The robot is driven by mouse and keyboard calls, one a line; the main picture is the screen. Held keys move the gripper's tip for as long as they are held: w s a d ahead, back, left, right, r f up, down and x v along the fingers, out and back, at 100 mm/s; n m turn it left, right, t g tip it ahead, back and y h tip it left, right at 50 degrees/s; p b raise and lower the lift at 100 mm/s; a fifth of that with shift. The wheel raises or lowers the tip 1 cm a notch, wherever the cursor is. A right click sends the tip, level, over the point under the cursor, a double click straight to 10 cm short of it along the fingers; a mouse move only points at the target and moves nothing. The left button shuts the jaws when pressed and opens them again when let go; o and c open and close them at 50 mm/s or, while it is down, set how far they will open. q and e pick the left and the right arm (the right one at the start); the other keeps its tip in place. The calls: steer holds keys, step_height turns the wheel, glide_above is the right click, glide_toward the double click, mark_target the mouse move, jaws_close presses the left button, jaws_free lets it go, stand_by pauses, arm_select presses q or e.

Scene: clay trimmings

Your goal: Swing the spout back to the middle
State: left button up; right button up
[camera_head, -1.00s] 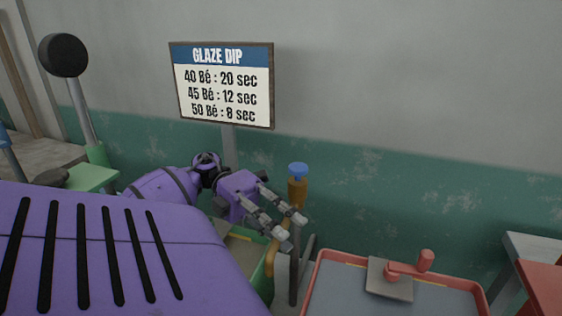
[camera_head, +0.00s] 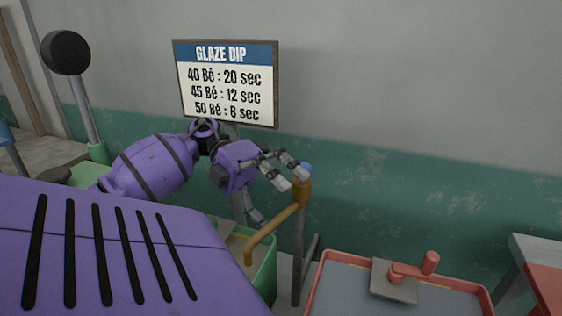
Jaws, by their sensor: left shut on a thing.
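The brass-coloured spout (camera_head: 273,226) runs left and toward me from the top of a grey post (camera_head: 298,255). Its bent end hangs over the green basin (camera_head: 263,282). A blue cap (camera_head: 307,168) tops the brass head of the spout. My left gripper (camera_head: 292,179) is shut on the spout at its head, close by the cap, and its far fingertip hides part of the cap. The exact contact is hard to make out. My right gripper is out of view.
A red-rimmed tray (camera_head: 400,270) stands right of the post, with a flat grey tool with a red handle (camera_head: 411,270) in it. A red-and-grey bench (camera_head: 540,262) stands at far right.

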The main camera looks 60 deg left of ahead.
arm_select(q)
steer(key=shift+w+r, duration=0.1)
steer(key=shift+r, duration=0.5)
steer(key=shift+c, duration=0.2)
steer(key=shift+w+a+r, duration=0.1)
steer(key=shift+a+r, duration=0.05)
steer(key=shift+a, duration=0.55)
steer(key=shift+a+r, duration=0.15)
steer(key=shift+a, duration=0.5)
steer(key=shift+c, duration=0.6)
steer(key=shift+a, duration=0.5)
steer(key=c, duration=1)
steer(key=shift+a+r, duration=0.2)
steer(key=shift+a, duration=2)
steer(key=shift+a+f, duration=0.1)
steer(key=shift+c, duration=0.5)
